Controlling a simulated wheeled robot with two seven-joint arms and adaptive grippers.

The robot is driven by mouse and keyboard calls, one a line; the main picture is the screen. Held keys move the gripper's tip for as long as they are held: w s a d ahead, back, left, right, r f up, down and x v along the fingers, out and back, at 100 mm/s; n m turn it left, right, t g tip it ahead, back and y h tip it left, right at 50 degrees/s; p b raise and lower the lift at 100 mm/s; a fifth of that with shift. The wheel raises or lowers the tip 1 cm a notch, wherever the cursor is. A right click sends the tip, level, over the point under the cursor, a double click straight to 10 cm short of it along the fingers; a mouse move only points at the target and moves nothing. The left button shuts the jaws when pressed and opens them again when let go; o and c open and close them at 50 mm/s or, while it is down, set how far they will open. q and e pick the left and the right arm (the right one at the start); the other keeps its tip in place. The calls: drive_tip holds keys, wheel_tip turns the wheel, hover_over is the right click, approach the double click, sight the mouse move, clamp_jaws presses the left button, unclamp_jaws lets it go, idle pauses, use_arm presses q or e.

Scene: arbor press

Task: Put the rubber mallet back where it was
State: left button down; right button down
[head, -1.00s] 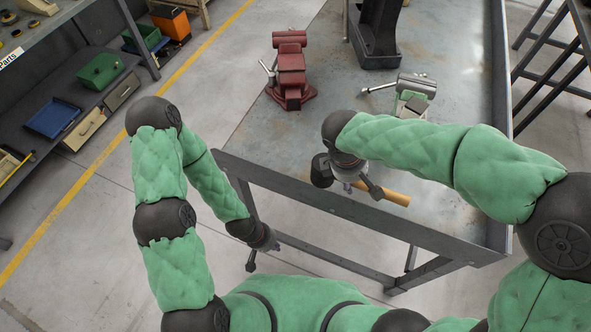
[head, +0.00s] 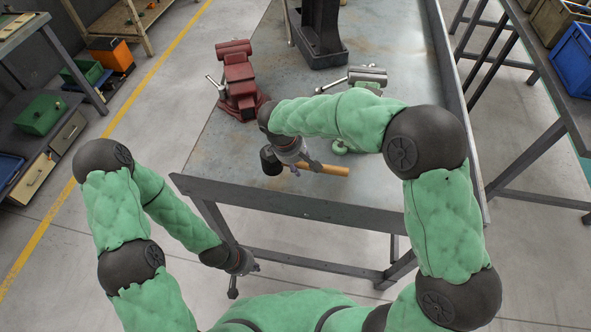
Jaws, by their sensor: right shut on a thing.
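The rubber mallet has a black head (head: 270,161) and a light wooden handle (head: 336,170). It is near the front edge of the workbench (head: 215,145), head to the left and handle to the right. My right gripper (head: 298,168) comes down from above and is shut on the mallet's handle close to the head. I cannot tell whether the mallet touches the bench top or is just above it. My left gripper (head: 245,281) hangs empty, low in front of the bench, with its fingers apart.
A red vise (head: 238,82) stands at the bench's left edge. A dark press base (head: 318,45) stands at the back. A grey metal piece with a bar handle (head: 366,74) lies right of it. A green object (head: 343,148) is partly hidden behind my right arm.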

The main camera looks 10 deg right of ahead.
drive_tip(key=shift+w+a+f, duration=0.15)
drive_tip(key=shift+w+f, duration=0.4)
drive_tip(key=shift+f, duration=0.05)
drive_tip(key=shift+w+f+b, duration=0.15)
drive_tip(key=shift+f+b, duration=0.25)
drive_tip(key=shift+f, duration=0.5)
drive_tip(key=shift+w+f+b, duration=0.1)
drive_tip(key=shift+f+b, duration=0.3)
drive_tip(key=shift+f, duration=0.45)
drive_tip(key=shift+f, duration=0.15)
drive_tip(key=c, duration=0.8)
unclamp_jaws()
drive_tip(key=p+v, duration=0.3)
drive_tip(key=v, duration=0.9)
drive_tip(key=shift+s, duration=0.1)
